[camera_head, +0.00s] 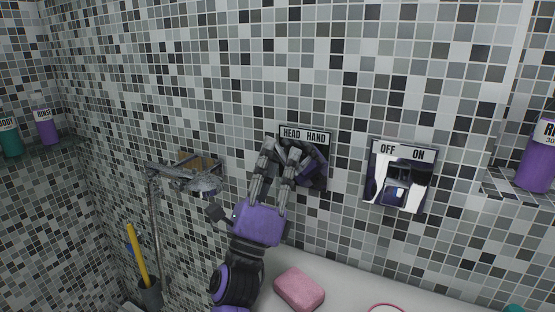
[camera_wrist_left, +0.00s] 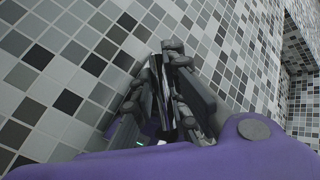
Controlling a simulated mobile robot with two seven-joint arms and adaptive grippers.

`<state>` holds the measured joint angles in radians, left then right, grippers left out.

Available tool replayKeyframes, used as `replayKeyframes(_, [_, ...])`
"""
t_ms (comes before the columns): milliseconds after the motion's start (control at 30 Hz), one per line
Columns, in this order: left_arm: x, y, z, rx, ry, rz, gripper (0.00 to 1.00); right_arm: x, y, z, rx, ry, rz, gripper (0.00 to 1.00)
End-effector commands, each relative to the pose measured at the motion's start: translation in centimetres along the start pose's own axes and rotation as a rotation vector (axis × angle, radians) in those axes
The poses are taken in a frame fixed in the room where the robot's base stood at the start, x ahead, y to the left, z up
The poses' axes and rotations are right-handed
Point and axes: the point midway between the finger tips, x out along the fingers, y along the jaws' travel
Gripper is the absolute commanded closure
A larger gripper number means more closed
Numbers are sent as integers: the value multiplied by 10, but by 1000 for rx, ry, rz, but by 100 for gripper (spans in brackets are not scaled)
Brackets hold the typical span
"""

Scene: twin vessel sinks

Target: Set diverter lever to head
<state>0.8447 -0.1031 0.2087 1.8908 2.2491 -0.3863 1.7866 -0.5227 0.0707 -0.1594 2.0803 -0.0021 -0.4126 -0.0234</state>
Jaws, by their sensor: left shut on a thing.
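The diverter plate (camera_head: 319,138) is on the tiled wall in the head view, with a label reading HEAD on the left and HAND on the right. Its lower part is dark and shiny. My left gripper (camera_head: 283,147) reaches up from below and covers the left part of this plate, under the word HEAD. It is shut on the diverter lever, which the fingers mostly hide. In the left wrist view the fingers of my left gripper (camera_wrist_left: 164,52) come close together against the wall, with dark and bright metal between them. My right gripper is not in view.
An OFF/ON valve plate (camera_head: 402,153) is to the right. A hand shower (camera_head: 200,181) hangs on a bracket to the left. Bottles stand on shelves at both sides, including a purple one (camera_head: 539,165). A pink soap bar (camera_head: 299,290) lies on the white ledge below.

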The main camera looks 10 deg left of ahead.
Motion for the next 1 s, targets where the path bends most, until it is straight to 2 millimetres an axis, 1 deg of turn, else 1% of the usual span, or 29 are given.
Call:
replayKeyframes(300, [0, 0, 1, -5, -2, 2, 100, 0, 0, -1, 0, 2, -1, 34])
replayKeyframes(333, [0, 0, 1, -6, -2, 2, 83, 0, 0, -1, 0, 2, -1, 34])
replayKeyframes(367, [0, 0, 0, -5, -2, 2, 79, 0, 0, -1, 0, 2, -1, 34])
replayKeyframes(667, [0, 0, 0, -3, -1, 1, 78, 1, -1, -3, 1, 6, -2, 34])
replayKeyframes(733, [-3, 1, 0, -3, -1, 3, 78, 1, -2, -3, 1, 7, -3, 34])
replayKeyframes(867, [-19, 1, 0, -3, 0, 4, 78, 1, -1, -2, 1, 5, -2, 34])
replayKeyframes(1000, [-48, 2, 0, -4, 0, 7, 78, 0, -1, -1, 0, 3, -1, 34])
